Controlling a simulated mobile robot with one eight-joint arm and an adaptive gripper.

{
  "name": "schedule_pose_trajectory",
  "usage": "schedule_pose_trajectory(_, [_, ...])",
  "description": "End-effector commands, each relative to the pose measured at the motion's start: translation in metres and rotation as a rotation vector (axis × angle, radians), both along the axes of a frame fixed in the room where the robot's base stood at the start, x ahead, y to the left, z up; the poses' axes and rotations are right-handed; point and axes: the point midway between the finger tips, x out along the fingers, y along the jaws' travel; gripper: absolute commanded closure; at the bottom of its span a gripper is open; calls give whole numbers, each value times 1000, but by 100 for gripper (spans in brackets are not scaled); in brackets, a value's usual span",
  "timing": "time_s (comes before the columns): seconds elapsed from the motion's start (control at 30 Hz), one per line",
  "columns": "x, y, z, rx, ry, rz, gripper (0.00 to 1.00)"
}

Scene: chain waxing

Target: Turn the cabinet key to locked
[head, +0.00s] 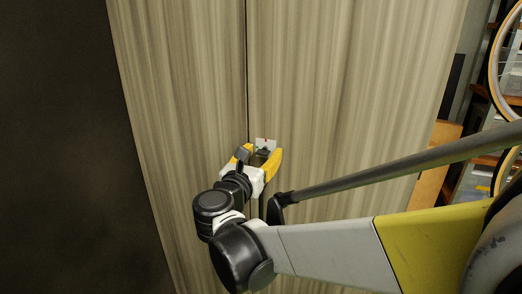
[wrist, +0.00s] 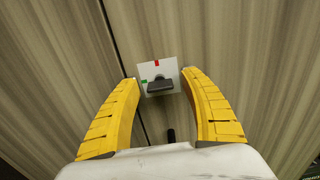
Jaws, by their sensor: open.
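The cabinet key (wrist: 160,87) is dark, with a flat bow that lies roughly sideways in the wrist view. It sits at a small white plate (wrist: 175,68) with a red mark (wrist: 156,63) at its top edge and a green mark (wrist: 144,80) at its left. The plate also shows in the head view (head: 267,142), just right of the door seam. My gripper (wrist: 160,78) is open. Its yellow fingers stand on either side of the key, with a gap on both sides. In the head view my gripper (head: 260,153) is in front of the plate and hides part of the key.
The cabinet doors (head: 320,80) are tall, pale wood-grained panels with a vertical dark seam. A small dark rod-like part (wrist: 171,136) shows below the key in the wrist view. Shelves and a wheel (head: 497,75) stand at the right. A dark surface (head: 55,150) fills the left.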

Motion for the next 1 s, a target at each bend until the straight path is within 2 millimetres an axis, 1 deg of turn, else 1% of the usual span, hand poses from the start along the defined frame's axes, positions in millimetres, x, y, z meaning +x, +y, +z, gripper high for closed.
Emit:
schedule_pose_trajectory(0.23, [1,0,0,0,0,0,48])
schedule_pose_trajectory(0.27, [1,0,0,0,0,0,49])
schedule_pose_trajectory(0.3, [1,0,0,0,0,0,61])
schedule_pose_trajectory(0.37, [1,0,0,1,0,0,80])
schedule_pose_trajectory(0.4, [1,0,0,1,0,0,92])
schedule_pose_trajectory(0.43, [1,0,0,1,0,0,100])
schedule_pose_trajectory(0.77, [1,0,0,24,-9,0,100])
schedule_pose_trajectory(1.0, [1,0,1,137,-50,0,100])
